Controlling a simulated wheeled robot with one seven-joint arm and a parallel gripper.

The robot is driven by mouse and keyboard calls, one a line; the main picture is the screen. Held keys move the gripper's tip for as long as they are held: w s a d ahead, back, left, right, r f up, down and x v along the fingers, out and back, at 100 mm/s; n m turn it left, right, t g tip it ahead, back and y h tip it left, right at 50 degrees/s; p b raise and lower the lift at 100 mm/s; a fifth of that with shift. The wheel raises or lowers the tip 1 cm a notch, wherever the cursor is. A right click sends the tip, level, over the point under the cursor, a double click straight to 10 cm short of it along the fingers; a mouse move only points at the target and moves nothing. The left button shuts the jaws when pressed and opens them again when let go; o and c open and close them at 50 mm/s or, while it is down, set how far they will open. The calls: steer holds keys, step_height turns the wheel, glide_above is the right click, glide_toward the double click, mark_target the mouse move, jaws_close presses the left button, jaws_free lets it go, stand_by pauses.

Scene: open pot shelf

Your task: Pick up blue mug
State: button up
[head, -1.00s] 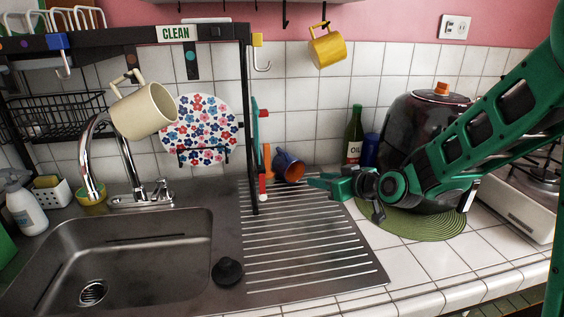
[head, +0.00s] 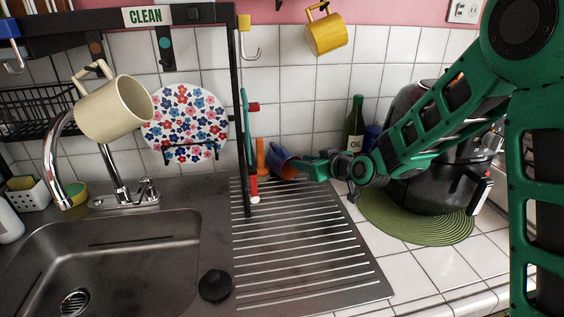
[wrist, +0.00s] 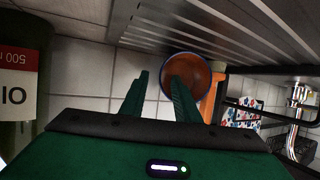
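The blue mug (head: 280,158) has an orange inside and lies tilted at the back of the ridged drainboard, by the tiled wall. My gripper (head: 304,165) is at its right side, and its tips overlap the mug in the head view. In the wrist view the mug's round mouth (wrist: 188,70) faces the camera. My gripper (wrist: 158,88) shows two green fingers apart, with a gap between them. The right finger reaches over or into the mouth, and the left finger is outside the rim. Whether either touches the mug is unclear. The mug's handle is not visible.
An orange item (head: 262,157) and a red-and-teal brush (head: 250,150) stand just left of the mug, near the black rack post (head: 240,110). An oil bottle (head: 355,128) and a dark cooker (head: 435,150) are to the right. A yellow mug (head: 327,35) hangs above.

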steer(key=shift+x, duration=2.3)
steer(key=shift+r, duration=0.1)
jaws_close()
steer(key=shift+r, duration=0.9)
step_height(320, 180, up, 2)
steer(key=shift+r, duration=0.1)
steer(key=s+d, duration=0.3)
steer(key=s, duration=0.1)
steer(key=s+d, duration=0.4)
steer(key=s, duration=0.1)
steer(key=s+d, duration=0.4)
steer(key=s, duration=0.1)
steer(key=shift+f, duration=0.25)
